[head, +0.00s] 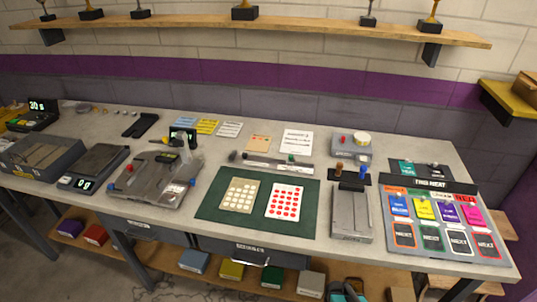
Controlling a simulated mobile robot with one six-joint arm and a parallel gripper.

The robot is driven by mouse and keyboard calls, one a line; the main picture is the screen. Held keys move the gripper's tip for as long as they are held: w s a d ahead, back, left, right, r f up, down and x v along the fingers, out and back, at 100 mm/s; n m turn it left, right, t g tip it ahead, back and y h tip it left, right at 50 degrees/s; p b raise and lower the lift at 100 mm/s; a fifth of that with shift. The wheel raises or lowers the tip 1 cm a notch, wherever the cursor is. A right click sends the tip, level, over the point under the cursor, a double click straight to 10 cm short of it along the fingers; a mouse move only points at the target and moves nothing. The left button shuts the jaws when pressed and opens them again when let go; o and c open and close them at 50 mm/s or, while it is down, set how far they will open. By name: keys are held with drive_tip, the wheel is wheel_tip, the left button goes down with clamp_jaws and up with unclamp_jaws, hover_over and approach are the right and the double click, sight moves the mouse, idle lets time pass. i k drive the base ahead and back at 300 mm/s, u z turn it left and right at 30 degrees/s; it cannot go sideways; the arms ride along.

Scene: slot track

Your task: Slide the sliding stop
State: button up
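A grey metal track-like fixture (351,222) lies at the right of the bench, its long side running front to back. A black crosspiece (350,181) sits at its far end, with a brown-topped post (339,170) and a blue post (364,172) beside it. Another grey fixture (150,180), with red and blue knobs, lies left of the middle. I cannot tell for sure which part is the sliding stop; the details are too small. My gripper does not show in the head view.
A dark green mat (212,208) with two dotted cards lies left of the track-like fixture. A board of coloured cards (445,215) lies to its right. A grey box with a red button (350,147) stands behind it. Bare bench shows between them.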

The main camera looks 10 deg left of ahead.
sight(290, 160)
drive_tip(key=z, duration=0.25)
drive_tip(key=k, duration=0.15)
drive_tip(key=u, duration=2.05)
drive_tip(key=i, duration=1)
drive_tip(key=u, duration=0.6)
